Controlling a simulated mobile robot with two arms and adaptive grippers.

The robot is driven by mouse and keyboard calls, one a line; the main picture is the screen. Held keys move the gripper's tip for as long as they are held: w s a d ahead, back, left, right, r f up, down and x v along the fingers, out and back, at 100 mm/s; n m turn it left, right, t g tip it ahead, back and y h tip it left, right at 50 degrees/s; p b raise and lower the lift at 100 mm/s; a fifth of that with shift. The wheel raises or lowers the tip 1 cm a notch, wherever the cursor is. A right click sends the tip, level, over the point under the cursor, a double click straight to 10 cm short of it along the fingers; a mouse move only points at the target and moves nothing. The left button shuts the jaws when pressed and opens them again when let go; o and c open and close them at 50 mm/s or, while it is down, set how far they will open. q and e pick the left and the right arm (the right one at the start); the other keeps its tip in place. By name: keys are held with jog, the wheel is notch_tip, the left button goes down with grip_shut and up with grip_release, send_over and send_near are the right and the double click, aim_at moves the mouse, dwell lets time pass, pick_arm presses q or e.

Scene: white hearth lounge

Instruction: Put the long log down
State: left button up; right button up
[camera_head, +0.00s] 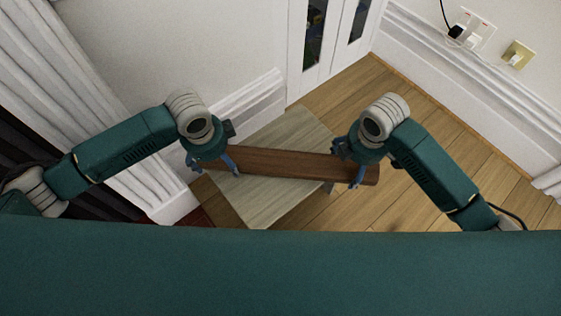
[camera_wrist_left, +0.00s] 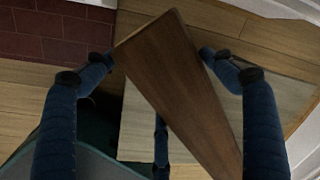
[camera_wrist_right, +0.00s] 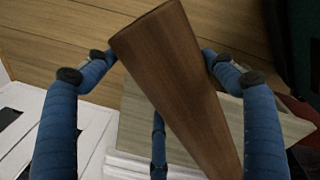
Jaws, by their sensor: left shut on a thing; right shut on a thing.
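The long log (camera_head: 285,163) is a brown, squared wooden piece, held almost level with its right end a little lower in the head view. My left gripper (camera_head: 229,163) is shut on the log near its left end, and the log (camera_wrist_left: 175,80) lies between its blue fingers in the left wrist view. My right gripper (camera_head: 357,171) is shut on the log near its right end; the log (camera_wrist_right: 180,75) also fills the right wrist view. A pale wooden table (camera_head: 262,205) is below the log's middle. Whether the log touches the tabletop, I cannot tell.
A white wall with skirting (camera_head: 240,105) and a white glazed door (camera_head: 325,50) stand behind the table. Wooden floor (camera_head: 430,200) is free to the right. Dark red hearth tiles (camera_wrist_left: 50,40) show in the left wrist view. Wall sockets (camera_head: 475,32) are at upper right.

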pick_arm(q)
jog(key=o, duration=1.7)
jog(key=shift+a, duration=0.1)
pick_arm(e)
jog(key=o, duration=1.7)
jog(key=shift+s+f, duration=0.1)
pick_arm(q)
jog(key=shift+o, duration=1)
pick_arm(e)
jog(key=shift+o, duration=1)
jog(key=shift+r, duration=0.2)
pick_arm(q)
notch_tip(320, 180, up, 12)
jog(key=s, duration=0.1)
jog(key=shift+s, duration=0.25)
pick_arm(e)
jog(key=r, duration=0.4)
jog(key=s+r, duration=0.1)
jog(key=r, duration=0.6)
jog(key=shift+s+r, duration=0.2)
jog(key=shift+r, duration=0.15)
